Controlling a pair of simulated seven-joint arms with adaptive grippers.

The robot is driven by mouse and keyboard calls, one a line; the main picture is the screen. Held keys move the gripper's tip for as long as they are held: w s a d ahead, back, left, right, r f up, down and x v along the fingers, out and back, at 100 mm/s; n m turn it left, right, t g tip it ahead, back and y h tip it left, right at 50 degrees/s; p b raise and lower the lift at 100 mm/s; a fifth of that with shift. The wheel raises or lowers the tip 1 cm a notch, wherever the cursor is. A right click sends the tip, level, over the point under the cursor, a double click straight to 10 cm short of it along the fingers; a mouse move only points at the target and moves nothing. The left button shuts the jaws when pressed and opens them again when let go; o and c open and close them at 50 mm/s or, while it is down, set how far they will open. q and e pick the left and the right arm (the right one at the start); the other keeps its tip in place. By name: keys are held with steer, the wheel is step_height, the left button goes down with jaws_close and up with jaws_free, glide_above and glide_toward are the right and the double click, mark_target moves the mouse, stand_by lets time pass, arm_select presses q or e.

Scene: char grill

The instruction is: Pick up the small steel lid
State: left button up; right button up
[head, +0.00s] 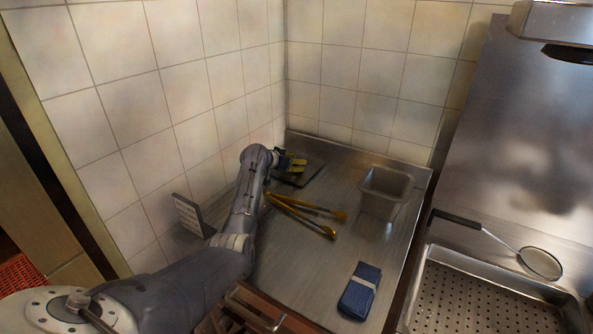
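A dark, flat, square plate (311,171) lies on the steel counter near the back wall. It may be the small steel lid, but my gripper covers part of it and I cannot be sure. My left gripper (299,165), with yellow fingertips, is over the plate's back left part. I cannot tell whether the fingers touch it or how far apart they are. My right gripper is out of view.
Brass-coloured tongs (312,213) lie just in front of the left gripper. A steel container (385,192) stands to the right. A folded blue cloth (360,291) lies near the front. A skimmer (540,263) rests by a perforated tray (480,305). A small sign (188,215) stands at left.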

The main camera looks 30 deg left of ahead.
arm_select(q)
steer(key=c, duration=0.6)
jaws_close()
steer(key=shift+r, duration=0.15)
